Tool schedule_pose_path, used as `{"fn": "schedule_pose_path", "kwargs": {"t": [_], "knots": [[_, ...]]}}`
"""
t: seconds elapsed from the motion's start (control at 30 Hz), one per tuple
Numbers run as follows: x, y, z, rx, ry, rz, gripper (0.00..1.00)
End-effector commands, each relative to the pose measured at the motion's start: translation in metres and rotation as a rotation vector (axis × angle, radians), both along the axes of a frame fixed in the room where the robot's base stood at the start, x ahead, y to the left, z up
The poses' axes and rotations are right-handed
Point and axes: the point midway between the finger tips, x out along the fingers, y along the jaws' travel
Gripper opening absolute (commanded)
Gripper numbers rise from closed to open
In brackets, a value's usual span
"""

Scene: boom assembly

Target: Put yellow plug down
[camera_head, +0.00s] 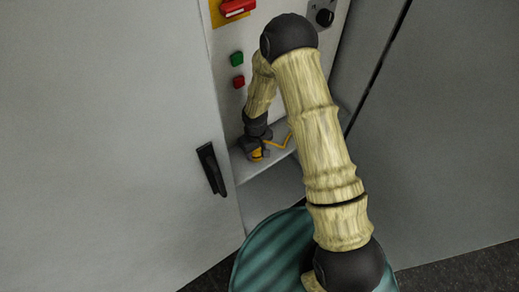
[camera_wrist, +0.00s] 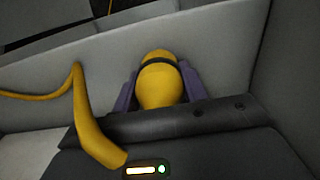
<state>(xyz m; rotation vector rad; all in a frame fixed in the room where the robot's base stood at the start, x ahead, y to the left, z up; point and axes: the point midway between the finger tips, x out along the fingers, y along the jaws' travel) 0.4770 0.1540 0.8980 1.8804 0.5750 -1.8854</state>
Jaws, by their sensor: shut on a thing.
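The yellow plug (camera_wrist: 158,82) has a rounded yellow body with a dark band and shows in the middle of the wrist view. My gripper (camera_wrist: 160,92) is shut on it, with a purple-grey finger on either side. A yellow cable (camera_wrist: 88,122) bends across the left of the wrist view. In the head view the plug (camera_head: 257,155) is a small yellow patch under my gripper (camera_head: 257,148), low over the grey ledge (camera_head: 262,167). I cannot tell whether the plug touches the ledge. Its lower end is hidden.
The panel behind the ledge carries a green button (camera_head: 236,59), a red button (camera_head: 238,82), a red switch on yellow (camera_head: 236,8) and a black knob (camera_head: 324,17). A grey door with a black handle (camera_head: 211,169) stands to the left. A grey wall (camera_head: 440,130) closes the right side.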

Motion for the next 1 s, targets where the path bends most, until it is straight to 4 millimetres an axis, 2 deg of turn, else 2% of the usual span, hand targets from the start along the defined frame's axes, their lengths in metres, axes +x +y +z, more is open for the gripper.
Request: {"fn": "schedule_pose_path", "kwargs": {"t": [0.27, 0.3, 0.4, 0.77, 1.0], "knots": [[0.0, 0.001, -0.002, 0.001, -0.002, 0.001, 0.06], [0.0, 0.001, -0.002, 0.001, -0.001, 0.001, 0.49], [0.0, 0.001, -0.002, 0.001, -0.001, 0.0, 0.64], [0.0, 0.0, 0.001, 0.001, -0.002, 0.0, 0.64], [0.001, 0.001, 0.023, 0.002, -0.003, -0.001, 0.64]]}}
